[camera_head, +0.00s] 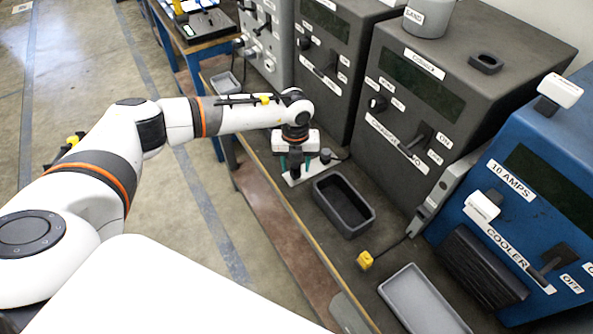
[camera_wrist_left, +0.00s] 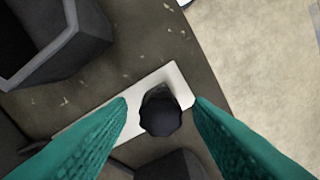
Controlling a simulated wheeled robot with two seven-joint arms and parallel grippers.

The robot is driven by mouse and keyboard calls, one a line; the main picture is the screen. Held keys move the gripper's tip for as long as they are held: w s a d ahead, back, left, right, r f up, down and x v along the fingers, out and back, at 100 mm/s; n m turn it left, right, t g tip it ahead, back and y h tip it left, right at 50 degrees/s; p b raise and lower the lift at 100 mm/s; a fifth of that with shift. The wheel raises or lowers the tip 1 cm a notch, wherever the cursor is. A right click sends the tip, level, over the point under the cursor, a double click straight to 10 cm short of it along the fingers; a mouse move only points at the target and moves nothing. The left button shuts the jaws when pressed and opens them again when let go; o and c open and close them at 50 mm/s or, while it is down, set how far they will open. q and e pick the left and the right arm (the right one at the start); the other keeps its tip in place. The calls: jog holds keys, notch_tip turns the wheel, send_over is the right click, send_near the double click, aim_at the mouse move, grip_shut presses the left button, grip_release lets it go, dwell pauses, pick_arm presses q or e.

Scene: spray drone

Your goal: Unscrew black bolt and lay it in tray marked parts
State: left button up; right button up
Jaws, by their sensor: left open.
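The black bolt (camera_wrist_left: 160,113) shows in the left wrist view as a dark, faceted head standing over a white plate (camera_wrist_left: 178,84). My left gripper (camera_head: 296,165) is open and points down over this plate. Its two teal fingers stand on either side of the bolt, with a gap on each side. In the head view the gripper hides the bolt. A dark open tray (camera_head: 357,231) sits just right of the plate and looks empty; it also shows in the left wrist view (camera_wrist_left: 88,57). I can read no "parts" mark on any tray. My right gripper is not in view.
A grey tray (camera_head: 447,325) lies at the front of the bench, with a yellow block (camera_head: 365,261) on a cable before it. Dark grey cabinets (camera_head: 390,90) and a blue cooler unit (camera_head: 510,225) wall in the back. A small grey tray (camera_head: 222,84) sits farther off.

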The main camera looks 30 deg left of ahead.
pick_arm(q)
jog(key=shift+c, duration=0.2)
grip_shut()
jog(key=shift+r+n+p, duration=0.15)
jog(key=shift+n+p, duration=0.35)
jog(key=shift+n, duration=0.4)
jog(key=n+p, duration=0.1)
jog(key=n, duration=0.2)
jog(key=n+p, duration=0.3)
jog(key=n, duration=0.3)
jog(key=n+p, duration=0.2)
jog(key=n, duration=0.1)
jog(key=shift+n+p, duration=0.35)
jog(key=shift+n, duration=0.25)
